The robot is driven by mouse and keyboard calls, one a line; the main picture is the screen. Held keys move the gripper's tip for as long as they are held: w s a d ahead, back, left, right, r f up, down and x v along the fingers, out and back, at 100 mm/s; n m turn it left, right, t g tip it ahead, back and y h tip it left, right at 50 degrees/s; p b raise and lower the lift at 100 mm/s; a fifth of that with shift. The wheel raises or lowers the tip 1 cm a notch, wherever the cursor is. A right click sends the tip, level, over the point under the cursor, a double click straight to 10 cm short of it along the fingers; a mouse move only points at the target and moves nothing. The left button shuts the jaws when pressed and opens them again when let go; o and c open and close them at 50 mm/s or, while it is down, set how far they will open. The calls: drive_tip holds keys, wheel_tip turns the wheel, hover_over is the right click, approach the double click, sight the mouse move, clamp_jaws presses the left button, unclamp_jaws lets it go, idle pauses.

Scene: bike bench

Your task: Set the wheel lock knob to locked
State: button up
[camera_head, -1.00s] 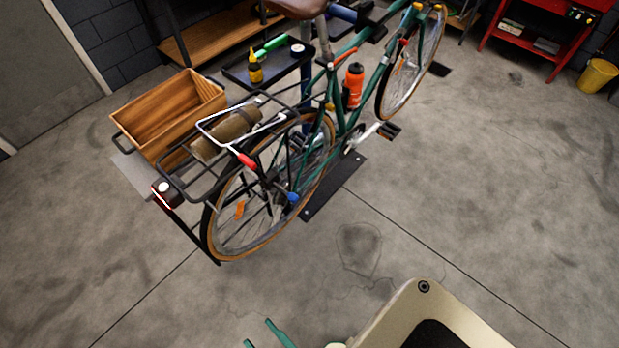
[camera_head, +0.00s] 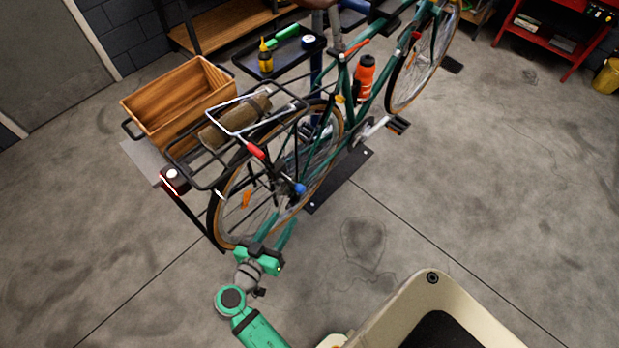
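A blue knob (camera_head: 299,188) shows beside the rear wheel (camera_head: 228,218) of the green bike, near the hub. It looks like the wheel lock knob, but its setting is too small to read. My gripper (camera_head: 285,217) is below and slightly left of the blue knob in the picture, its two teal fingers apart with nothing between them. The fingers point up toward the wheel's lower part and overlap it in the picture. I cannot tell the depth gap; no contact with the knob shows.
A red-tipped lever (camera_head: 255,151) and the black rear rack (camera_head: 182,157) sit above the wheel, with a wooden crate (camera_head: 150,112) behind. A red-lit box (camera_head: 175,181) sticks out at the rack's rear. A dark stand plate (camera_head: 342,180) lies on the floor.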

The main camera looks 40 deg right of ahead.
sight(297, 190)
drive_tip(key=r+m+g+h, duration=0.1)
drive_tip(key=r+m, duration=0.1)
drive_tip(key=d+r+m+g+h, duration=0.1)
drive_tip(key=r+m+g, duration=0.1)
drive_tip(key=r, duration=0.1)
drive_tip(key=w+d+r+m+g+h, duration=0.1)
drive_tip(key=r+m, duration=0.1)
drive_tip(key=r, duration=0.1)
drive_tip(key=shift+d+r+g+h, duration=0.2)
drive_tip(key=shift+r+g+h, duration=0.1)
drive_tip(key=shift+h, duration=0.1)
drive_tip(key=d, duration=1)
drive_tip(key=shift+w+d, duration=0.3)
drive_tip(key=shift+w, duration=0.15)
drive_tip(key=shift+f, duration=0.1)
clamp_jaws()
drive_tip(key=shift+w, duration=0.1)
